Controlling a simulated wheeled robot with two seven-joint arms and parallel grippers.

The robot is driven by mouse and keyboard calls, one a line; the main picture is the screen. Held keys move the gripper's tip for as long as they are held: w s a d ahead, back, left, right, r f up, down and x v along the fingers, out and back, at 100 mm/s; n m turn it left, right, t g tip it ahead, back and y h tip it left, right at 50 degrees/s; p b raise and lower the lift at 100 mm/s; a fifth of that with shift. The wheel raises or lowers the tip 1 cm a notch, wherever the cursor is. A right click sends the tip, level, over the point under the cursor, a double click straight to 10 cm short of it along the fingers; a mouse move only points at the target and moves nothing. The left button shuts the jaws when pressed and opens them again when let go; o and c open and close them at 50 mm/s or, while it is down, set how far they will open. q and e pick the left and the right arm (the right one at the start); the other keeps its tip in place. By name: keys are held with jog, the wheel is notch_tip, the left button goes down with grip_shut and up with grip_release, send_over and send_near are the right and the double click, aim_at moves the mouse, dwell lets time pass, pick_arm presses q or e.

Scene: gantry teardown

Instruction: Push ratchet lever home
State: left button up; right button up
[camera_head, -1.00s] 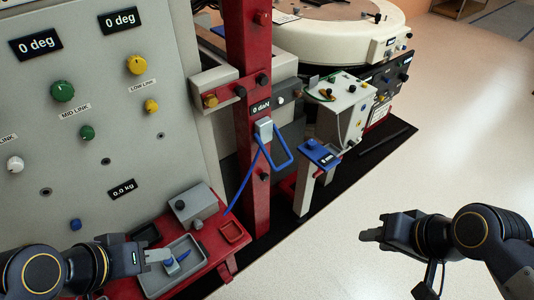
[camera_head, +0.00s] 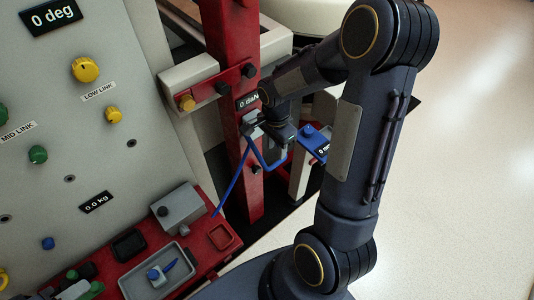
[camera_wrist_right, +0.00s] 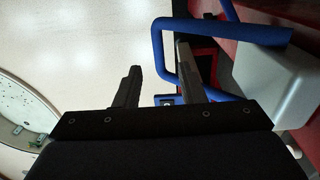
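The ratchet has a grey body (camera_head: 253,118) on the red upright (camera_head: 222,75). Its blue bent lever (camera_head: 264,163) stands out from the body, and a straight blue strip runs down to the lower left. In the right wrist view the lever (camera_wrist_right: 240,32) forms a loop beside the pale body (camera_wrist_right: 275,80). My right gripper (camera_head: 277,140) is at the ratchet, partly hidden by my arm. Its fingers (camera_wrist_right: 160,80) are apart; one is by the loop, the other in free space. I cannot tell whether it touches the lever. My left gripper is out of view.
A blue-topped post (camera_head: 312,140) stands just right of the ratchet. A red bench with a grey tray (camera_head: 130,285) and a grey block (camera_head: 180,208) lies lower left. A grey panel with knobs (camera_head: 85,69) fills the left. The floor at right is clear.

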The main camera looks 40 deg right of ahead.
aim_at(277, 162)
jog(key=f, duration=0.6)
jog(key=shift+s, duration=0.2)
jog(key=shift+c, duration=0.4)
grip_shut()
